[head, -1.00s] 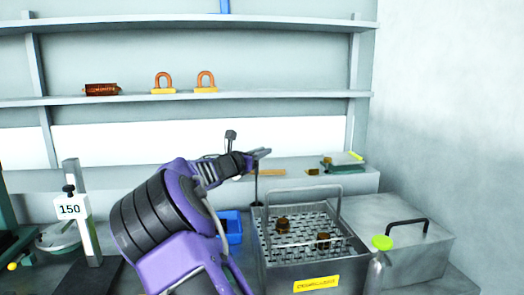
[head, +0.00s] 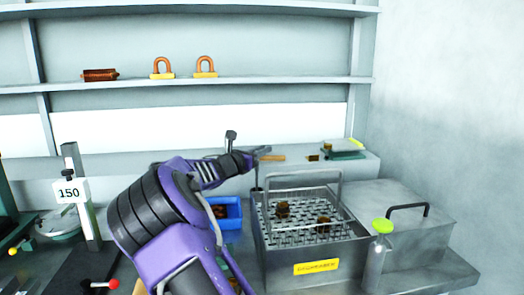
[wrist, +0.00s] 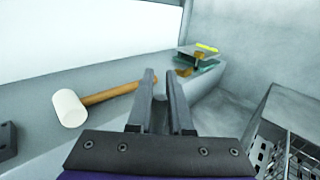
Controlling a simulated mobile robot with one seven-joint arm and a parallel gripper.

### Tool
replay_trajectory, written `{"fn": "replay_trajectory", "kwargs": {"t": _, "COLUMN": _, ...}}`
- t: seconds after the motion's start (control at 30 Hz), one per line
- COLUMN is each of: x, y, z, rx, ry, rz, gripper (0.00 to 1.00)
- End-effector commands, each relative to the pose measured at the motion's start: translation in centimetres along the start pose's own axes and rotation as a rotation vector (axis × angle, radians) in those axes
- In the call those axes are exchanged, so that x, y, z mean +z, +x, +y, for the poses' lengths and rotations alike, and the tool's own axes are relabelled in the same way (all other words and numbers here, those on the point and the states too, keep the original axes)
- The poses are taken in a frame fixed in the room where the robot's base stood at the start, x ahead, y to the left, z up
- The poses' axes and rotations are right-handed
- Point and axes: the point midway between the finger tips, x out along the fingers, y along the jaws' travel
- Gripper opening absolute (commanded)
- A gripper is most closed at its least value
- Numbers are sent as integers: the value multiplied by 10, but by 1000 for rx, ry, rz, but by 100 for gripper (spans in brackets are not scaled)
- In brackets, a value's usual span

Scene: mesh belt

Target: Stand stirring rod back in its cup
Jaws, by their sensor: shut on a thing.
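My gripper (head: 263,151) is in the middle of the head view, above the bench between the blue bin and the steel washer. It is shut on a thin dark upright rod (head: 257,174), which I take to be the stirring rod. The rod hangs below the fingers, and its lower end meets a small dark shape beside the washer. I cannot tell whether that shape is the cup or whether the rod is inside it. In the wrist view the two fingers (wrist: 163,100) point ahead, with a narrow grey shape between them; the cup cannot be made out there.
The steel washer (head: 268,247) with a raised basket handle stands just right of the rod. A blue bin (head: 232,236) with brown parts is left. A white-headed mallet (wrist: 70,108) lies on the back ledge. A green-capped bottle (head: 376,262) stands at front right.

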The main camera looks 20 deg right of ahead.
Motion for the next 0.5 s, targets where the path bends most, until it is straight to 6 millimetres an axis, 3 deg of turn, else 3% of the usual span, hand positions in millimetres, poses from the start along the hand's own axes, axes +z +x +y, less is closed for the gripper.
{"fn": "replay_trajectory", "kwargs": {"t": 0.03, "x": 0, "y": 0, "z": 0, "rx": 0, "ry": 0, "rz": 0, "gripper": 24}}
{"fn": "replay_trajectory", "kwargs": {"t": 0.2, "x": 0, "y": 0, "z": 0, "rx": 0, "ry": 0, "rz": 0, "gripper": 53}}
{"fn": "replay_trajectory", "kwargs": {"t": 0.5, "x": 0, "y": -1, "z": 0, "rx": 0, "ry": 0, "rz": 0, "gripper": 53}}
